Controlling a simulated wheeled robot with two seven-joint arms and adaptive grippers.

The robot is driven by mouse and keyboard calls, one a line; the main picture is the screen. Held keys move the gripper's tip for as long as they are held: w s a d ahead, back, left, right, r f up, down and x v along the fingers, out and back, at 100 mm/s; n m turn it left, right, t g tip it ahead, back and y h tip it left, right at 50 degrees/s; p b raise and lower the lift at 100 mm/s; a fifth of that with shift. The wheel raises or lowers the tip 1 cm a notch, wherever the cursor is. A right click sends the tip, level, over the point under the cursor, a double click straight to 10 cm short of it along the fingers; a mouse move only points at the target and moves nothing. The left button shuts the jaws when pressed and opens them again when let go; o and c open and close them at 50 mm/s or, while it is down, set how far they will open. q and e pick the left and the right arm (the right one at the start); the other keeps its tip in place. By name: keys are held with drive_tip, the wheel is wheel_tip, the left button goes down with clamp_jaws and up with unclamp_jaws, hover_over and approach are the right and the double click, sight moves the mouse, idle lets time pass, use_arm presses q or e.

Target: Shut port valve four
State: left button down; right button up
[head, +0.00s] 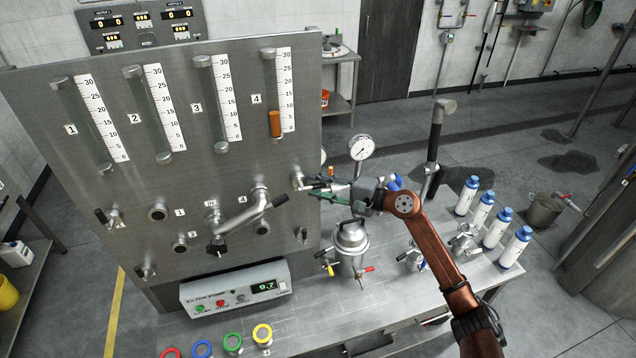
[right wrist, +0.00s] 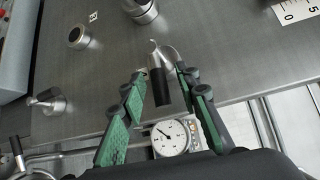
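The steel panel (head: 100,180) carries small valves with black levers. The upper-right valve (head: 298,181), on the side of the port label "4" (head: 242,199), has its lever reaching out to the right in the head view. My right gripper (head: 328,188) is at this lever. In the right wrist view the black lever (right wrist: 160,88) lies between the open green-padded fingers (right wrist: 165,112), with a visible gap on each side. My left gripper is not in view.
A dial gauge (head: 361,148) stands close beside my right gripper, and a steel vessel (head: 350,245) stands below it. A bent metal pipe (head: 240,218) crosses the panel. A lower-right valve (head: 301,235) sits below. White bottles (head: 467,195) line the bench's right side.

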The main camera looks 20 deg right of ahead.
drive_tip(key=shift+a, duration=0.1)
drive_tip(key=shift+c, duration=0.5)
clamp_jaws()
drive_tip(key=shift+f, duration=0.1)
